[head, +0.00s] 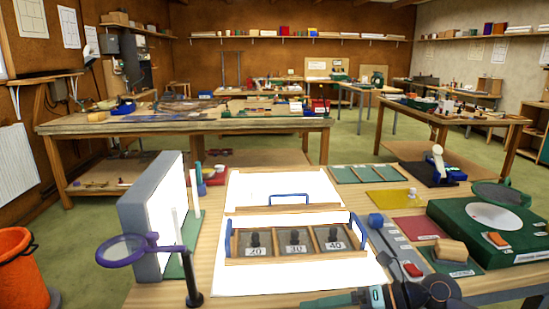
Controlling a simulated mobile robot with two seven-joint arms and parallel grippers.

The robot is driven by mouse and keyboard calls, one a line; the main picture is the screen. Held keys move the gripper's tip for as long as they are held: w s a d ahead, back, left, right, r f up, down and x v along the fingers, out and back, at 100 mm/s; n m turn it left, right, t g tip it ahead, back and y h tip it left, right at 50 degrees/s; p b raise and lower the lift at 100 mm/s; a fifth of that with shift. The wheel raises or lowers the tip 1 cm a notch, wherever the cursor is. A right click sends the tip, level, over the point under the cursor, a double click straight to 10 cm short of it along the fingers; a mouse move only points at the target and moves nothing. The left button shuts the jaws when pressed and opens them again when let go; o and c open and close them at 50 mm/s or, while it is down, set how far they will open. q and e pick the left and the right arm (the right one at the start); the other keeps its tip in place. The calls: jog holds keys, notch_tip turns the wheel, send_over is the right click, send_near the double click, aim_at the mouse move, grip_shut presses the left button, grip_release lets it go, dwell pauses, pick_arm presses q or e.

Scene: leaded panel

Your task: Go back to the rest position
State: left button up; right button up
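Neither of my grippers can be made out in the head view. A dark jointed part with a green ring crosses the bottom edge right of centre, and it looks like part of my own arm. It covers the front edge of the workbench (160,293) there. No hand-held object shows with it. A wooden tray (291,262) with blue handles and three sections marked 20, 30 and 40 stands on the bright white panel (260,190). Each section holds a small dark knobbed piece.
A purple-rimmed magnifier (127,251) on a dark post and an upright grey-framed light panel (150,215) stand at left. A green box (490,228) with a white disc stands at right. An orange bucket (22,270) is on the floor. Other tables stand behind.

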jog(key=s+a+r+m+t+y, duration=0.1)
jog(key=s+a+m+t+y, duration=0.15)
jog(key=a+m+y, duration=0.2)
jog(key=s+d+f+m+t+h+p, duration=0.1)
jog(key=d+f+m+t+h, duration=0.4)
jog(key=m, duration=0.6)
jog(key=s+d+f+m+t+h, duration=0.2)
jog(key=d+f+m+t+h, duration=0.35)
jog(key=m, duration=0.65)
jog(key=s+d+f+m+g+h, duration=0.1)
jog(key=s+f+m+g+h, duration=0.3)
jog(key=s+f, duration=1.1)
jog(key=f+m+g, duration=0.1)
jog(key=m+g, duration=0.1)
jog(key=m, duration=0.2)
jog(key=shift+d+f+g+h+p, duration=0.3)
jog(key=shift+d+g+p, duration=0.05)
jog(key=shift+g+p, duration=0.05)
